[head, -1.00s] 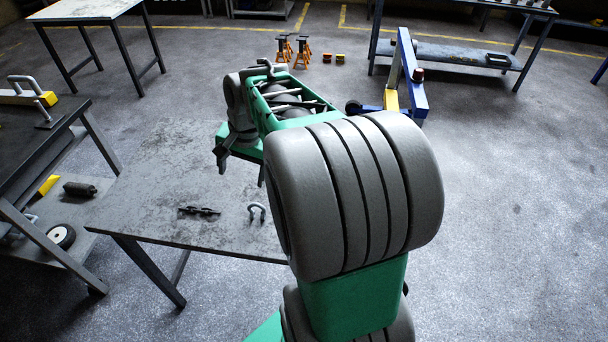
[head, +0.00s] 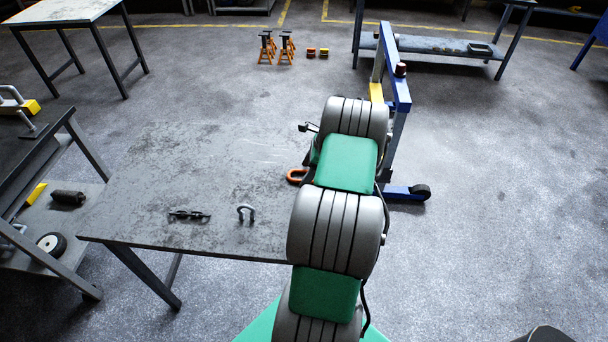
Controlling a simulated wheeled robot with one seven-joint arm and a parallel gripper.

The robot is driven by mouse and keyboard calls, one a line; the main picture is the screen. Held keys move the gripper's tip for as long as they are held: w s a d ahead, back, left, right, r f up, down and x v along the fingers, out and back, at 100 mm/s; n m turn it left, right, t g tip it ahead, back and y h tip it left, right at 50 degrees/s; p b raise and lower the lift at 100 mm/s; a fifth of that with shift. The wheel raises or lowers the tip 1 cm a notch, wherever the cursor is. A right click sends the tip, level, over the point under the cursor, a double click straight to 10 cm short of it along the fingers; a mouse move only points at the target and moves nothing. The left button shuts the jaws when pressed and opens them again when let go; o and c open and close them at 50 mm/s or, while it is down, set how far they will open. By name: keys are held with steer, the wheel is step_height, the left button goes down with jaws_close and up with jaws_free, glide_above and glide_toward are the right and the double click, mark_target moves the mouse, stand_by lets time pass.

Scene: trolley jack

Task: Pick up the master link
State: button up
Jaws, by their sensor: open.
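An orange, rounded link (head: 296,176), which looks like the master link, lies on the grey worktable (head: 150,180) near its right side. My arm covers its right part, so its full shape is hidden. My arm reaches out over the right side of the table. My gripper is hidden behind my own arm links, so its place relative to the orange link does not show.
A grey shackle (head: 246,211) and a dark, narrow metal part (head: 189,215) lie near the table's front edge. A blue hoist (head: 398,100) stands just beyond the table's right side. A dark bench (head: 30,165) stands close on the left. The table's middle is clear.

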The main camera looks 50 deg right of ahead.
steer(key=shift+f, duration=0.15)
steer(key=shift+c, duration=0.5)
jaws_close()
stand_by(0.4)
steer(key=shift+d+r, duration=0.1)
steer(key=shift+r, duration=0.35)
step_height(320, 180, up, 2)
steer(key=shift+r, duration=0.25)
steer(key=s+a+r+b, duration=0.2)
steer(key=s+a+r, duration=0.7)
steer(key=s, duration=0.1)
steer(key=shift+s+a+r, duration=0.15)
steer(key=shift+s+r, duration=0.15)
steer(key=shift+r, duration=0.1)
